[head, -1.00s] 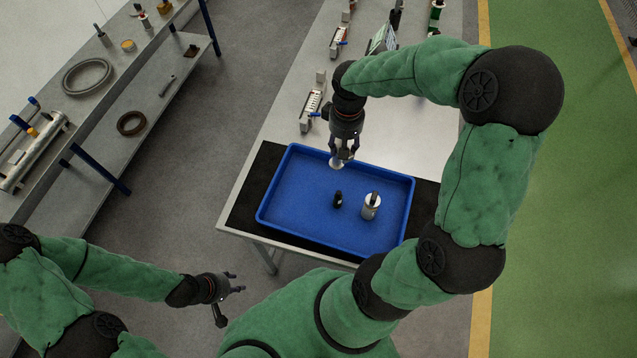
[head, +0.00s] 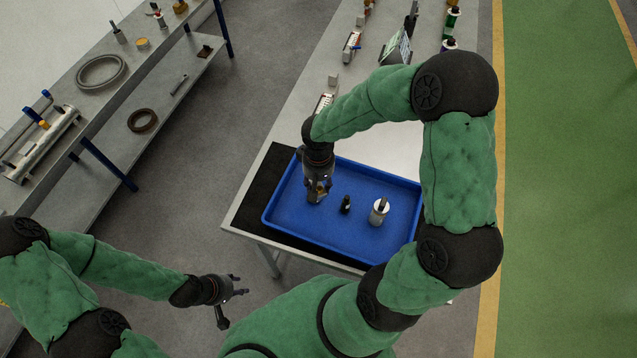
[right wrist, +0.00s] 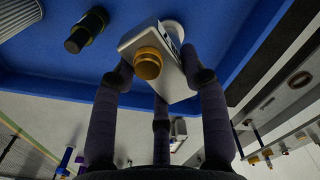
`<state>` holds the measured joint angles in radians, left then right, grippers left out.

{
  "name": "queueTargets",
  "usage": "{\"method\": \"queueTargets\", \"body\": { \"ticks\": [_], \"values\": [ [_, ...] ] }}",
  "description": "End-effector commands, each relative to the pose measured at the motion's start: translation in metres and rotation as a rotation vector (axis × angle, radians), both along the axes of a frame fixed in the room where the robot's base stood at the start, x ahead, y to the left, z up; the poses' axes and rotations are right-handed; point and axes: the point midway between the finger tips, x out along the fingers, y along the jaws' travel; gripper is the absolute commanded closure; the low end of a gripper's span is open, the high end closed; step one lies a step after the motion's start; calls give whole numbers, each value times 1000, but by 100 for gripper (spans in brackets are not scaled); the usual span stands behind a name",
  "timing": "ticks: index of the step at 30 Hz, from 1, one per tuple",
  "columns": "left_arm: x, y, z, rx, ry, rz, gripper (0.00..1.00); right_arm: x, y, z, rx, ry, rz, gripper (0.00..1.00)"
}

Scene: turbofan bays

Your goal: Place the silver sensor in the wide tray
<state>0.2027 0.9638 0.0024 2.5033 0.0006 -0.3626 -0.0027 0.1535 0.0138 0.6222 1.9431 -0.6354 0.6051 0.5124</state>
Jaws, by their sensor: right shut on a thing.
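The wide tray (head: 276,212) is blue and shallow and stands on the table. My right gripper (head: 317,196) is inside the tray's rim at its left part, pointing down. It is shut on the silver sensor, a silver block (right wrist: 177,78) with a round brass end, seen between the fingers in the right wrist view. The sensor is low over the tray floor; I cannot tell whether it touches it. In the head view the fingers mostly hide it. My left gripper (head: 240,285) is open and empty, off the table at lower left.
In the tray, right of my gripper, stand a small black part (head: 346,205) and a silver cylinder with a dark top (head: 379,212). A black mat (head: 250,205) lies under the tray. Several parts stand farther back on the table. A shelf bench (head: 105,110) is at left.

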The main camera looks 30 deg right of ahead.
Motion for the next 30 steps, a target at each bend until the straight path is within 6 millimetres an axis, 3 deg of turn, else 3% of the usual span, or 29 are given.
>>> {"method": "queueTargets", "body": {
  "ticks": [14,15,17,30],
  "values": [
    [0,0,-5,0,0,0,60,1,-1,-9,1,-3,-1,96],
    [0,0,-5,0,0,0,60,1,0,-9,1,-2,-1,50],
    [0,0,-4,0,0,0,60,1,0,-8,1,-2,0,33],
    [0,0,0,0,0,0,60,1,0,-5,0,-2,0,32]
  ]
}}
